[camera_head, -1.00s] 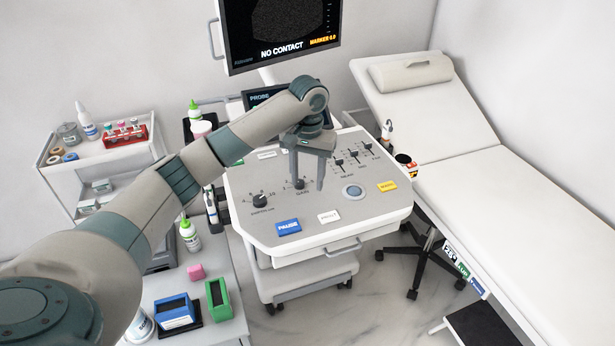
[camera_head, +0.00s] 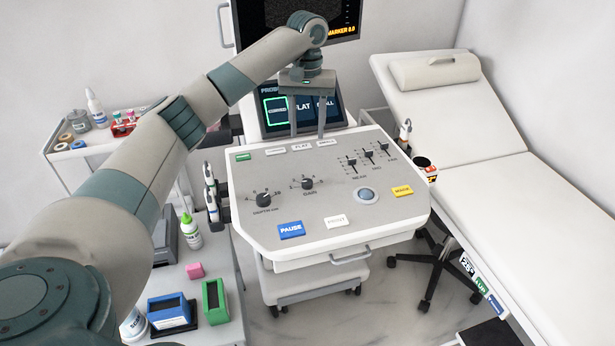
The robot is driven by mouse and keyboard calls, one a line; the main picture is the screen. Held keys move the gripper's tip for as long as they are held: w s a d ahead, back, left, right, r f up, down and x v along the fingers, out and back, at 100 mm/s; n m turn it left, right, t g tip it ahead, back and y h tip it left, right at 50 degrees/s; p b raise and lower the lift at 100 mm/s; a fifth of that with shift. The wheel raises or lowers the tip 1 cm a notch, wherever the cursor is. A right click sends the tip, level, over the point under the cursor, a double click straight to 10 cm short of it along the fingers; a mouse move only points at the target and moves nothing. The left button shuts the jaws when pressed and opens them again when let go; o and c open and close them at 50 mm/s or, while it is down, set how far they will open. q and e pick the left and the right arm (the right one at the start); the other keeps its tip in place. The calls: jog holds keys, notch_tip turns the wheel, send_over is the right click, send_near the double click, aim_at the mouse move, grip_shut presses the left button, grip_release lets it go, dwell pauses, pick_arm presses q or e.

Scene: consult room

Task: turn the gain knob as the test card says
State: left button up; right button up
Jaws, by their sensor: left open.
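The gain knob (camera_head: 307,184) is a small black knob with a ring of scale marks on the grey console panel (camera_head: 330,213). The depth knob (camera_head: 263,199) sits to its left. My left gripper (camera_head: 307,134) points down above the console's back edge, in front of the small touch screen. Its two fingers are apart with nothing between them, clear of the gain knob. Small cards (camera_head: 476,282) hang at the couch's near side; one seems to read "UP", the rest is too small to read. I cannot tell which is the test card. My right gripper is out of view.
Three sliders (camera_head: 368,155), a round button (camera_head: 365,195), a blue PAUSE key (camera_head: 291,230) and a yellow key (camera_head: 402,191) share the panel. Probes stand at both console sides. A white couch (camera_head: 480,120) is right; a side table with bottle (camera_head: 190,232) is left.

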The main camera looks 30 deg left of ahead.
aim_at(307, 181)
pick_arm(q)
notch_tip(307, 181, down, 15)
jog(key=p, duration=0.3)
jog(key=shift+f+p, duration=0.1)
jog(key=shift+p, duration=0.25)
jog(key=shift+f, duration=0.9)
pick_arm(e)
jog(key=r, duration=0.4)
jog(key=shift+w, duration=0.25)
pick_arm(q)
jog(key=shift+c, duration=0.7)
jog(key=c, duration=0.9)
